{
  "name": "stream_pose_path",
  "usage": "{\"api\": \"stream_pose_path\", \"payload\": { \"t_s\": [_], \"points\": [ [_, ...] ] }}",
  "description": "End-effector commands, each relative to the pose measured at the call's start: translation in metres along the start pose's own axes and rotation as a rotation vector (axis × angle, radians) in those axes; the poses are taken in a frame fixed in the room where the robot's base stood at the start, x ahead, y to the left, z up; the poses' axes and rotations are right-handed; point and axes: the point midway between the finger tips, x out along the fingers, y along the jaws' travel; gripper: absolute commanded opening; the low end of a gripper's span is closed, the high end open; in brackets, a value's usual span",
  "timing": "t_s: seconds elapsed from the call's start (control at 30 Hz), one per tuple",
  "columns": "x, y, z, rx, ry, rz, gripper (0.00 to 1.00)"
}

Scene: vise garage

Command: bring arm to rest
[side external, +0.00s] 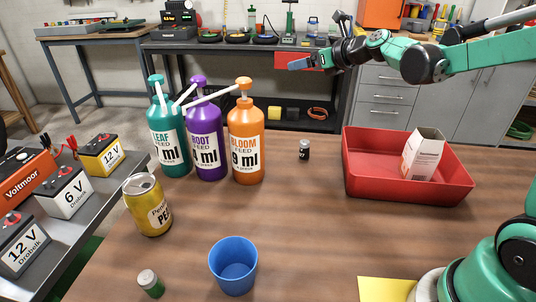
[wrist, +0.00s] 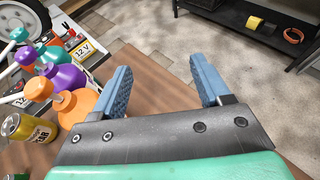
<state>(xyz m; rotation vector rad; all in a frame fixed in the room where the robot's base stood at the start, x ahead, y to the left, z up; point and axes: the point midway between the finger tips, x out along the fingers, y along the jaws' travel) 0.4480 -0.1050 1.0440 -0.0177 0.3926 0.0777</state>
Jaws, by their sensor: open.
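My gripper (side external: 300,63) is raised high above the far edge of the wooden table (side external: 300,225) in the side external view, with my green arm reaching in from the right. In the wrist view the two blue fingers of my gripper (wrist: 165,85) stand apart with nothing between them. The gripper touches nothing that I can see.
Teal (side external: 168,135), purple (side external: 205,140) and orange (side external: 246,140) pump bottles stand at the back left. A yellow can (side external: 147,205), blue cup (side external: 233,265), dark small cylinder (side external: 304,150), and red tray (side external: 408,194) holding a white box (side external: 422,155) occupy the table. Mid-table is clear.

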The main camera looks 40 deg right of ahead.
Motion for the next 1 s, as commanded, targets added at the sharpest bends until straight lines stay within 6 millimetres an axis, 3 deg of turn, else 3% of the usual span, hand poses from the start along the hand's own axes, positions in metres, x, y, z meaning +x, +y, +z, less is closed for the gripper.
{"api": "stream_pose_path", "payload": {
  "t_s": [0.13, 0.23, 0.5, 0.7, 0.87, 1.0],
  "points": [
    [-0.007, 0.012, 0.0, -0.139, 0.026, 0.02, 0.7],
    [-0.021, 0.035, -0.009, -0.44, 0.075, 0.067, 0.7],
    [-0.081, 0.102, -0.068, -1.708, 0.185, 0.355, 0.7],
    [-0.119, 0.119, -0.117, -2.516, 0.157, 0.638, 0.7],
    [-0.135, 0.121, -0.138, -2.87, 0.112, 0.799, 0.7],
    [-0.135, 0.121, -0.138, -2.87, 0.112, 0.799, 0.7]
  ]
}}
